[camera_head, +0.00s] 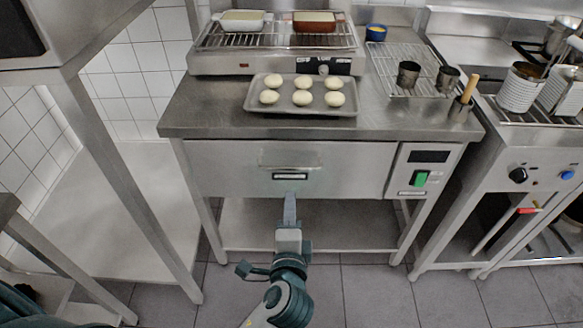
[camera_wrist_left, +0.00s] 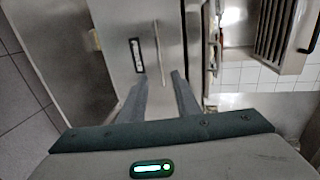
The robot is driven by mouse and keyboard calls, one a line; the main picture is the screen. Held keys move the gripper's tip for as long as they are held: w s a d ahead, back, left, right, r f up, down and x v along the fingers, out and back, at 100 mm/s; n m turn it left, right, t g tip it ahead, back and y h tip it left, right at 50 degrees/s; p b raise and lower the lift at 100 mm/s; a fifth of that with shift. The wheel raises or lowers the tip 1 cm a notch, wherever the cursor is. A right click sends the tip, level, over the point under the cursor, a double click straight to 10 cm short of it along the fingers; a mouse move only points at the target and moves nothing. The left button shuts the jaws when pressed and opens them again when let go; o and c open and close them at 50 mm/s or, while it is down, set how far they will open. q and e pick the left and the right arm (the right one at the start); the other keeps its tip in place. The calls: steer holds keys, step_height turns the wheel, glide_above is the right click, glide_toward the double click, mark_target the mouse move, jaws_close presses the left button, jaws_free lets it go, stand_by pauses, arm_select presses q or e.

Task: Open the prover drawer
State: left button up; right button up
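The prover drawer (camera_head: 230,172) is a wide steel front under the counter, and it looks closed, flush with its frame. Its thin bar handle (camera_head: 290,165) runs across the upper middle, above a small dark-framed label (camera_head: 290,176). My left gripper (camera_head: 290,196) is just below and in front of the drawer, pointing at it. In the left wrist view the gripper's two fingers (camera_wrist_left: 160,90) are apart with nothing between them. The handle (camera_wrist_left: 159,52) appears as a thin upright bar ahead of the fingers, apart from them. My right gripper is not in view.
A control panel with a green switch (camera_head: 420,178) is right of the drawer. A tray of dough balls (camera_head: 300,112) sits on the counter (camera_head: 205,112). A steel table leg (camera_head: 130,185) stands left; the floor (camera_head: 375,295) in front is clear.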

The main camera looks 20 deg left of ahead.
mark_target(291, 168)
arm_select(q)
steer(key=p+x, duration=0.1)
steer(key=x, duration=1.6)
steer(key=shift+r, duration=0.1)
steer(key=shift+s, duration=0.1)
jaws_close()
